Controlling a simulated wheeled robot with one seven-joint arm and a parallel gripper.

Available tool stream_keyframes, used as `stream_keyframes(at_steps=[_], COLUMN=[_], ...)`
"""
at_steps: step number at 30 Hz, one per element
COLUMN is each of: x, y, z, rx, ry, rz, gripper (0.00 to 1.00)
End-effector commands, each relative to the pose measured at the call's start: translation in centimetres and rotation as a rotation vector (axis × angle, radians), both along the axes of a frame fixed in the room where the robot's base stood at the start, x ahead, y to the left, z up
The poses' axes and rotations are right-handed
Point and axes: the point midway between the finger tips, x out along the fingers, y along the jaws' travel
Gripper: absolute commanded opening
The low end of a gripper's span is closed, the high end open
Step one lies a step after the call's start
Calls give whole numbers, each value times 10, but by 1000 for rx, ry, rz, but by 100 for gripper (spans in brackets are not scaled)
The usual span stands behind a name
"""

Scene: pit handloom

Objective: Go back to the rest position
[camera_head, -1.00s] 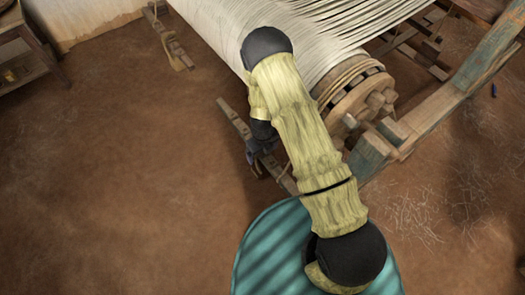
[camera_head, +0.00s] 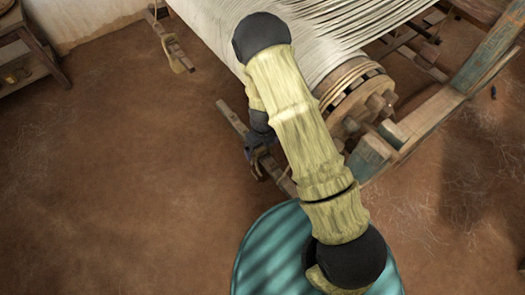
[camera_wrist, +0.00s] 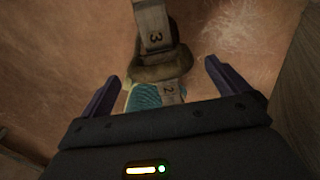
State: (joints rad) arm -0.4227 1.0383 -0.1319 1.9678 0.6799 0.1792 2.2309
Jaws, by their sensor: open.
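My gripper (camera_wrist: 166,80) is open in the wrist view, its two dark fingers apart at left and right. Nothing is held between them. In the head view my gripper (camera_head: 257,162) is a small dark shape low beside my arm, mostly hidden, over or next to a wooden bar (camera_head: 232,117) on the floor side of the loom. I cannot tell whether it touches the bar. My arm is bent, with its dark elbow high over the pale warp threads (camera_head: 330,30).
The loom's roller (camera_head: 352,95) and wooden frame (camera_head: 440,110) stand right of my arm. A wooden stand (camera_head: 25,50) is at upper left. The brown floor (camera_head: 110,170) at left is clear.

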Motion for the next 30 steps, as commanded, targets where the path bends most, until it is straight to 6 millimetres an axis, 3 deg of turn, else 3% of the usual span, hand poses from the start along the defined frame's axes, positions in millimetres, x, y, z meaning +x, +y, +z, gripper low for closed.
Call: stream_keyframes(at_steps=[5, 23, 26, 30], x=[0, 0, -1, -5], y=[0, 0, 1, 1], z=[14, 18, 32, 67], rx=[0, 2, 8, 22], ry=[0, -1, -6, -21], rz=[1, 13, 66, 230], gripper=[100, 100, 100, 100])
